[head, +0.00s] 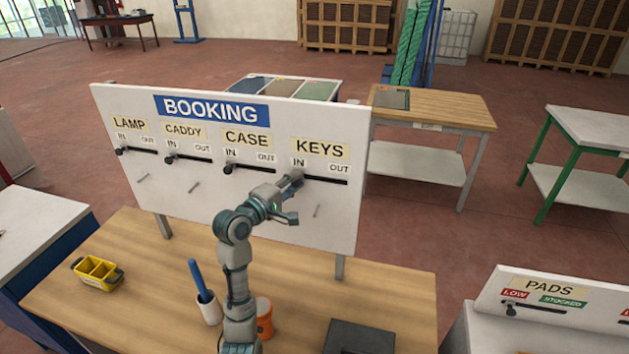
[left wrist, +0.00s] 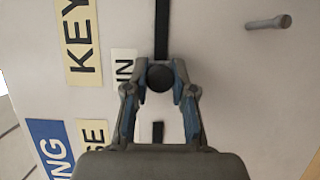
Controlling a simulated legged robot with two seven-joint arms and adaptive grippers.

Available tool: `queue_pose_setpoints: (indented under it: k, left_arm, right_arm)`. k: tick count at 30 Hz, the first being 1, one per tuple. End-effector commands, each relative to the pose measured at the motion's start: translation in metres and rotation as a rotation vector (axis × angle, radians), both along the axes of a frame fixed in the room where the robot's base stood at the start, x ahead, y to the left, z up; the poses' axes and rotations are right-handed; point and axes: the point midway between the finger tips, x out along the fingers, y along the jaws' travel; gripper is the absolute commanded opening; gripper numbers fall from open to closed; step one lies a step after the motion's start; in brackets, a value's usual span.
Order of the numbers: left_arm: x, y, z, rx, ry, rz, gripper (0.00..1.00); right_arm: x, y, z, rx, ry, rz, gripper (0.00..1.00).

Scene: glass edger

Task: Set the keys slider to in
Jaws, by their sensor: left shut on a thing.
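The keys slider is a black slot (head: 330,181) under the KEYS label (head: 322,148) on the white BOOKING board (head: 120,100). Its dark round knob (left wrist: 160,76) sits at the IN end of the slot in the left wrist view. My left gripper (head: 296,178) is at that left end, below the IN tag (head: 299,163). In the left wrist view the left gripper (left wrist: 160,84) has its two fingers on either side of the knob, shut on it. The gripper hides the knob in the head view. My right gripper is not in view.
The LAMP, CADDY and CASE sliders (head: 228,169) have their knobs at the IN end. Bare pegs (head: 316,211) stick out below the slots. A wooden table (head: 140,290) below holds a yellow caddy (head: 97,270), a white cup (head: 209,308) and an orange cup (head: 265,318).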

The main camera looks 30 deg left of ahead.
Motion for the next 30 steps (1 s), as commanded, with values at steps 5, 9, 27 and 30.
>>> queue_pose_setpoints:
  k: [5,9,27,30]
  left_arm:
    - [0.0,0.003,-0.005,-0.002,0.01,0.001,0.0]
    - [0.001,0.003,-0.006,-0.001,0.012,0.001,0.0]
    - [-0.022,0.005,-0.002,0.0,0.003,0.002,0.51]
    - [-0.044,0.008,-0.003,0.002,0.004,0.003,0.51]
  right_arm:
    - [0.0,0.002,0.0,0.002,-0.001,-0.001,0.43]
    - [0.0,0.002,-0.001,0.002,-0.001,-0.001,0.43]
    - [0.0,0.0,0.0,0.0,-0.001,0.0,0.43]
    - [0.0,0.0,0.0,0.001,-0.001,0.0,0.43]
